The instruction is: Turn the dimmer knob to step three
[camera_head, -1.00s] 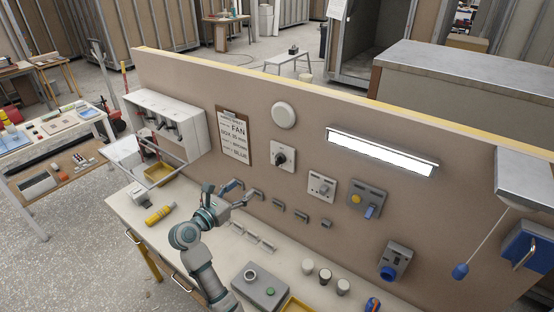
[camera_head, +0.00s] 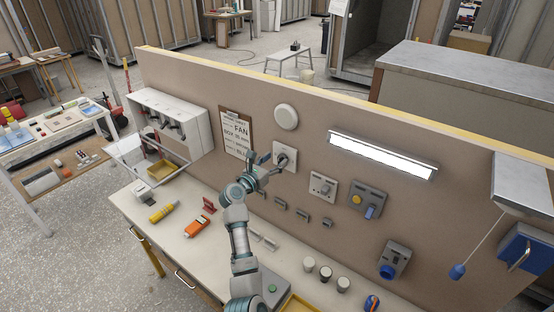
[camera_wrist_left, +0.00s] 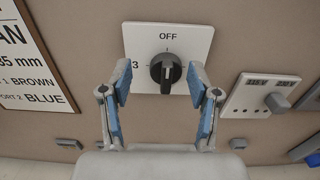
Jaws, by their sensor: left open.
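The dimmer knob (camera_wrist_left: 166,70) is a black rotary knob on a square white plate (camera_wrist_left: 190,40) marked OFF above it and 3 at its left. Its grip bar looks upright in the left wrist view; which end is the pointer I cannot tell. In the head view the plate (camera_head: 291,150) is partly hidden by my left gripper (camera_head: 268,161). In the left wrist view my left gripper (camera_wrist_left: 160,82) is open, with one blue-padded finger on each side of the knob. Both fingers look apart from it. My right gripper is not in view.
A second plate with a grey knob (camera_wrist_left: 276,102) is right of the dimmer, and a printed card (camera_head: 236,132) is left. Small grey blocks (camera_head: 302,215) stick out of the wall below. An orange device (camera_head: 198,227) and a yellow tool (camera_head: 163,212) lie on the bench.

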